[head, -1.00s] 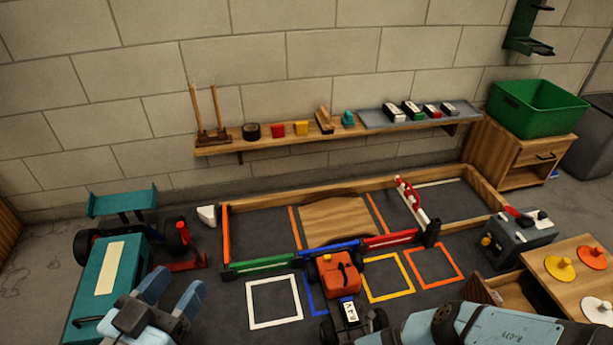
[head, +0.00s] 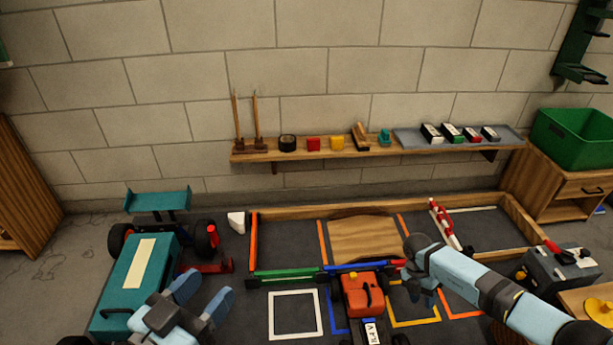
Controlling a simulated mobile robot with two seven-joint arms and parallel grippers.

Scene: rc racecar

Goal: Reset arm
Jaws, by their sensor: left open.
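My left gripper (head: 206,290) is at the lower left of the head view. Its two blue fingers are spread apart with nothing between them, in front of the teal car's right side. My right arm reaches in from the lower right. Its gripper end (head: 415,287) is just right of the orange and black car (head: 363,297), over the yellow floor square (head: 420,321). Its fingers are mostly hidden behind the wrist, so I cannot tell their state. The orange car sits by the blue floor outline.
The large teal car (head: 136,287) stands at left. A wooden-framed track (head: 285,212) with coloured rails lies ahead. A wall shelf (head: 330,152) holds several small items. The white square (head: 295,337) is empty.

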